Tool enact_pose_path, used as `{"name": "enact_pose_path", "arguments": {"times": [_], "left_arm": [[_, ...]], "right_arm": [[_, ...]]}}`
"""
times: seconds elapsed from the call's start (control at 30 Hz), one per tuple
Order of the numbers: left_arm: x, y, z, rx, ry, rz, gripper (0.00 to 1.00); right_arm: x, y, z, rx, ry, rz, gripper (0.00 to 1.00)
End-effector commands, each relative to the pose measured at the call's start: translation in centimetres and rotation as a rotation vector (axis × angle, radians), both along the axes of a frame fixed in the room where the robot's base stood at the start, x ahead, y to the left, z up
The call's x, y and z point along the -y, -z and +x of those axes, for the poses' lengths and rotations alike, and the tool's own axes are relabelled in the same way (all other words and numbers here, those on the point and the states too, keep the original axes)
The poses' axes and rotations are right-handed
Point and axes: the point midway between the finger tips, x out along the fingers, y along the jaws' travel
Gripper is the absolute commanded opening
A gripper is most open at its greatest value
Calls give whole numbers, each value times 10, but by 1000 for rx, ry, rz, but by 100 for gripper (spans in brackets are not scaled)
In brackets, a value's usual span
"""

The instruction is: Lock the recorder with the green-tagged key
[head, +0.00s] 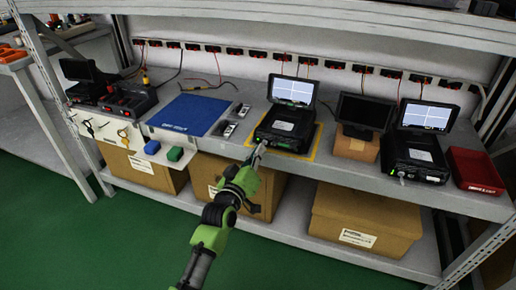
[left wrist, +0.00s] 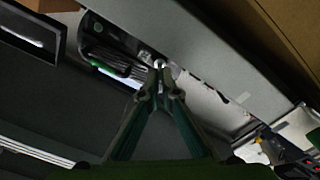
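The recorder (head: 285,128), a black box with a raised lit screen (head: 293,91), stands on a yellow-edged mat on the bench. My left gripper (head: 259,150) reaches its front face from below. In the left wrist view the fingers (left wrist: 161,72) come together at a small bright metal piece (left wrist: 159,63) by the recorder's front (left wrist: 112,58). The fingers hide most of that piece, and I cannot make out a green tag on it. Keys with yellowish tags (head: 88,127) (head: 122,134) hang on a white panel at the left. My right gripper is out of view.
A second recorder (head: 413,155) with a lit screen and a red tray (head: 474,170) stand at the right. A blue mat (head: 188,114) lies left of the recorder. Blue (head: 152,147) and green (head: 175,154) blocks sit at the bench edge. Cardboard boxes (head: 365,222) fill the lower shelf.

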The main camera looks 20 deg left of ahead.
Motion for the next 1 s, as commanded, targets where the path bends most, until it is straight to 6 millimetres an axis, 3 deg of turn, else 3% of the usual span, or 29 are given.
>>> {"name": "enact_pose_path", "arguments": {"times": [0.5, 0.97, 1.0], "left_arm": [[0, 2, 0, -12, 0, -145, 0], [0, 2, 0, -12, 1, -156, 0], [0, 2, 0, -12, 1, -156, 10]], "right_arm": [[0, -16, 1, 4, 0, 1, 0], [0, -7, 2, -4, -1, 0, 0], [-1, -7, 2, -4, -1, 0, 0]]}}
